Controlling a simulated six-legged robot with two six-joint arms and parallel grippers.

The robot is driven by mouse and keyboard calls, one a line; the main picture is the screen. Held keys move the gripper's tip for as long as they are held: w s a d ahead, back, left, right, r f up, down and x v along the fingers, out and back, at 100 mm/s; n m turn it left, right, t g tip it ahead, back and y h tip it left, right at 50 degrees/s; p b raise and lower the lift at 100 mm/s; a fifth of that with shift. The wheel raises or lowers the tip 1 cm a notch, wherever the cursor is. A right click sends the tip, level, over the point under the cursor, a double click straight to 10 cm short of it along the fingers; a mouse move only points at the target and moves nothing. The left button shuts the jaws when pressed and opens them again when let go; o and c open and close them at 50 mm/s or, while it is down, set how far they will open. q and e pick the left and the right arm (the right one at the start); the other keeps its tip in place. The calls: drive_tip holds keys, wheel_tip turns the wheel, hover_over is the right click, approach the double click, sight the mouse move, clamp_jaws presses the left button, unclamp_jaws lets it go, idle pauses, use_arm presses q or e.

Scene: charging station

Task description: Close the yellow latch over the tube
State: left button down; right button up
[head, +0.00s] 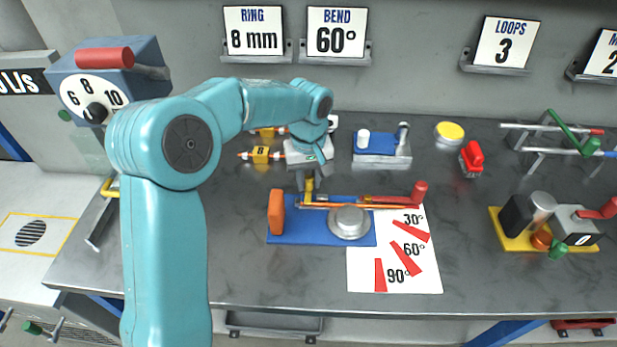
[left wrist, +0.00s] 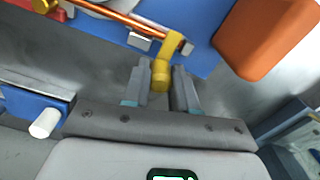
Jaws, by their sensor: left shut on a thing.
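The yellow latch (head: 309,187) stands at the back edge of the blue bending base (head: 300,233). In the left wrist view its round knob (left wrist: 160,76) is between the fingers of my left gripper (left wrist: 161,88), which is shut on it. My left gripper also shows in the head view (head: 308,182), reaching in from above. The copper tube (head: 335,205) lies across the base beside the latch. In the left wrist view the latch's flat arm (left wrist: 173,43) meets the tube's end (left wrist: 150,29); I cannot tell whether it lies fully over it. My right gripper is not in view.
An orange block (head: 276,212) stands left of the latch, close to the gripper. A round metal disc (head: 348,222) and a red-handled lever (head: 418,192) are to the right. A white angle sheet (head: 365,275) lies in front. The table's front left is clear.

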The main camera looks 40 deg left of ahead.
sight(308, 178)
use_arm(q)
drive_tip(key=c, duration=0.9)
unclamp_jaws()
drive_tip(key=shift+r, duration=0.15)
wheel_tip(308, 178, up, 16)
drive_tip(key=p, duration=0.2)
drive_tip(key=shift+p, duration=0.3)
drive_tip(key=shift+s, duration=0.1)
